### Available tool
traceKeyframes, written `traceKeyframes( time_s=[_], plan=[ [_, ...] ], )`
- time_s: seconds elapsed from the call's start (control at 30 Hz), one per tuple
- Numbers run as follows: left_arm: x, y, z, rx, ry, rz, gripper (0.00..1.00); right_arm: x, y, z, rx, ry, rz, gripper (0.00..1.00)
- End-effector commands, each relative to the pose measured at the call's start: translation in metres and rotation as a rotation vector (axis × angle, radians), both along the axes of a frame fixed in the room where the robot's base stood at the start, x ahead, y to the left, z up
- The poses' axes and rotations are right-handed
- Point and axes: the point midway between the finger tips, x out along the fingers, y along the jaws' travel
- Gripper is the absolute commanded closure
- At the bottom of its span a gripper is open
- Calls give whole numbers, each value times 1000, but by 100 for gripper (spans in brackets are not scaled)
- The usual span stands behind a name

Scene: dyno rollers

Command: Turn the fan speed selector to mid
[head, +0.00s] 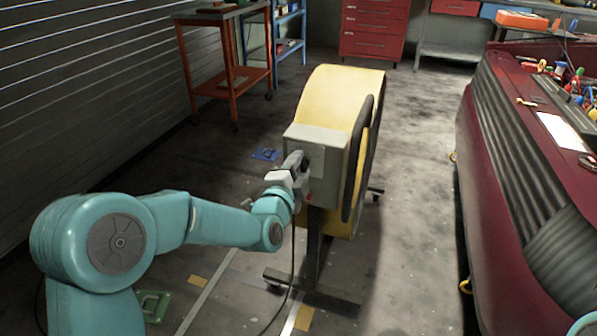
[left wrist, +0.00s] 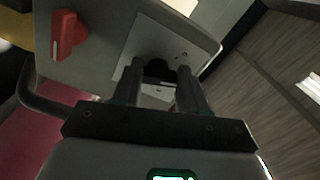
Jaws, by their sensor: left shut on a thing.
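The yellow drum fan (head: 338,88) stands on the floor on a dark stand, with a grey control box (head: 326,142) on its near side. My left gripper (head: 300,163) is at the face of this box, its fingers pointing at it. In the left wrist view the fingers (left wrist: 165,85) are shut on a black selector knob (left wrist: 158,70) on a paler plate of the box. The knob is mostly hidden between the fingers, so its setting cannot be read. A separate red knob (left wrist: 66,36) sits on the same box, clear of the gripper. My right gripper is not in view.
A dark red vehicle body (head: 490,160) with tools on top stands at the right. An orange cart (head: 228,80) and a red tool cabinet (head: 375,28) are at the back. A cable (head: 291,275) hangs below the box. The floor between fan and vehicle is clear.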

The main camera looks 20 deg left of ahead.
Motion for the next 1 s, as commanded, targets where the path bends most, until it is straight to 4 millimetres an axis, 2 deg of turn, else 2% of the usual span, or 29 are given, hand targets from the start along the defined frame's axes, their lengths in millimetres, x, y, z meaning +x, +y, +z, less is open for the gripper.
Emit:
traceKeyframes(
  time_s=[0.5,1.0],
  plan=[
    [0,-1,1,452,-14,0,88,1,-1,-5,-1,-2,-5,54],
    [0,-2,2,658,-22,-1,88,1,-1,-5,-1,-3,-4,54]
  ],
)
